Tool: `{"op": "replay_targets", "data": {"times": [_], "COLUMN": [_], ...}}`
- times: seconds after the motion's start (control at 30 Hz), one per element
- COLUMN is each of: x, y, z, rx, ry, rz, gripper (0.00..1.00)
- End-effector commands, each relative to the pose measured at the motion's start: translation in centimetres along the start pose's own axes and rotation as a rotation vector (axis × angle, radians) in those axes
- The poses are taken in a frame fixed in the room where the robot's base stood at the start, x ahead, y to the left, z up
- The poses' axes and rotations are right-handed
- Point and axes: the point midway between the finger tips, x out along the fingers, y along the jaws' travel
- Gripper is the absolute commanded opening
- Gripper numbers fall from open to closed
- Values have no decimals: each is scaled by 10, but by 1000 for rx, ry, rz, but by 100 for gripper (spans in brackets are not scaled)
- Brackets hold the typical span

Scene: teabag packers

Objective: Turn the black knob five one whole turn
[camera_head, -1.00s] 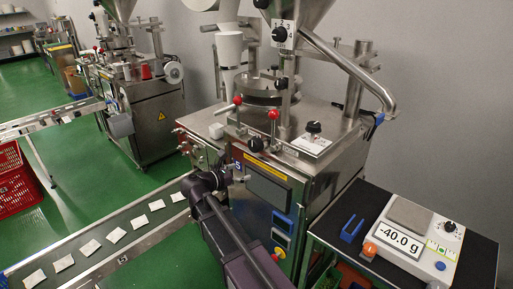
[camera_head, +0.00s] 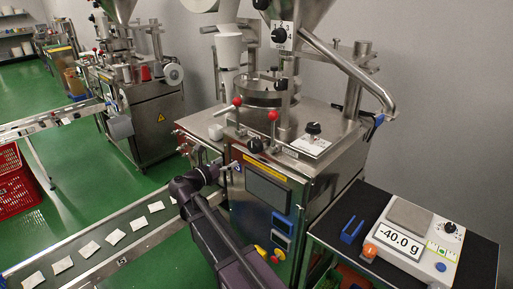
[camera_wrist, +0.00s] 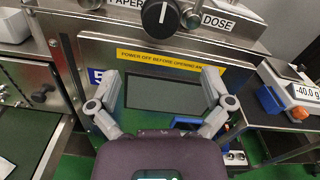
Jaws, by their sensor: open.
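A black round knob (camera_head: 255,145) with a white pointer line sits on the front upper edge of the near steel machine. It also shows at the top of the wrist view (camera_wrist: 160,15), partly cut off, between PAPER and DOSE labels, its line close to upright. A blue label with a 5 (camera_wrist: 96,75) is on the panel below it. My gripper (camera_wrist: 161,76) is open and empty, its two grey fingers spread in front of the dark screen (camera_wrist: 163,94), below the knob and apart from it. In the head view my gripper is at the machine's front left, its fingers hard to make out.
Red-ball levers (camera_head: 272,116) stand beside the knob. Other black knobs are on the top plate (camera_head: 313,127) and the hopper (camera_head: 279,34). A conveyor (camera_head: 110,254) with white packets runs at left. A scale (camera_head: 415,235) reading -40.0 g stands on the right table.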

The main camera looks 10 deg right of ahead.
Motion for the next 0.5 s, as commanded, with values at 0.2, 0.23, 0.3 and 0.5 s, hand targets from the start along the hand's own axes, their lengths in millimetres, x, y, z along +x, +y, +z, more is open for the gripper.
{"op": "replay_targets", "data": {"times": [0.2,0.23,0.3,0.5], "x": [22,26,36,64], "y": [0,0,0,1], "z": [0,0,0,0], "rx": [1,1,1,1], "ry": [1,1,1,1], "rz": [-2,-2,-3,-2], "gripper": [100,100,100,100]}}
